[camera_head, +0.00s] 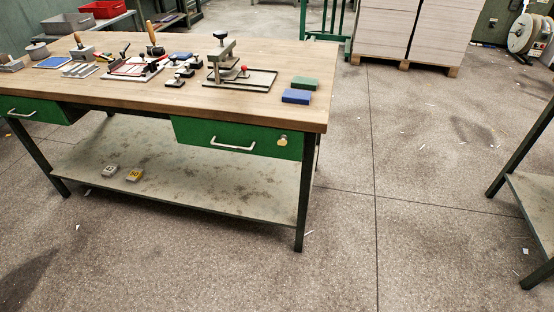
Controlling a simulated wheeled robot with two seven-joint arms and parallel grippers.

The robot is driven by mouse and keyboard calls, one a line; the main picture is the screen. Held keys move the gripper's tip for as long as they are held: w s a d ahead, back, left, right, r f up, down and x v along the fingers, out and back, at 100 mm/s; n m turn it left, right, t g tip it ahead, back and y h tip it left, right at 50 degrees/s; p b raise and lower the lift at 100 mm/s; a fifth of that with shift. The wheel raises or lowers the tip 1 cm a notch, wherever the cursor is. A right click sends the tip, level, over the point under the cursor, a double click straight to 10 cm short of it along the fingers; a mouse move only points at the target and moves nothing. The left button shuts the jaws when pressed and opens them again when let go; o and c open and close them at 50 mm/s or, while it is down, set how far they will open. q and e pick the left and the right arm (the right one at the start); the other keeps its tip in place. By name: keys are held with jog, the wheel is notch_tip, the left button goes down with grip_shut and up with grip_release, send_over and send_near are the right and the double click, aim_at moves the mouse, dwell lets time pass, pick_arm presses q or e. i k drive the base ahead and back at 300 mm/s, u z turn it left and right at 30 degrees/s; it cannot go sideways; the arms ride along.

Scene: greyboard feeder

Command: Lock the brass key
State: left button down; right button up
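The brass key (283,141) is a small yellowish piece at the right end of the green drawer front (238,138) under the workbench. It looks to sit in the drawer's lock, and its turn angle is too small to tell. The drawer looks shut and has a pale bar handle (232,147) left of the key. Neither of my grippers shows in the head view.
The wooden workbench (200,103) carries clamps, tools, a blue block (296,96) and a green block (304,83). A second green drawer (30,110) is at left. Open floor (400,220) lies in front and right; another table (532,200) stands at the right edge.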

aim_at(283, 142)
jog(key=z, duration=0.95)
jog(key=i, duration=0.45)
jog(key=u, duration=0.05)
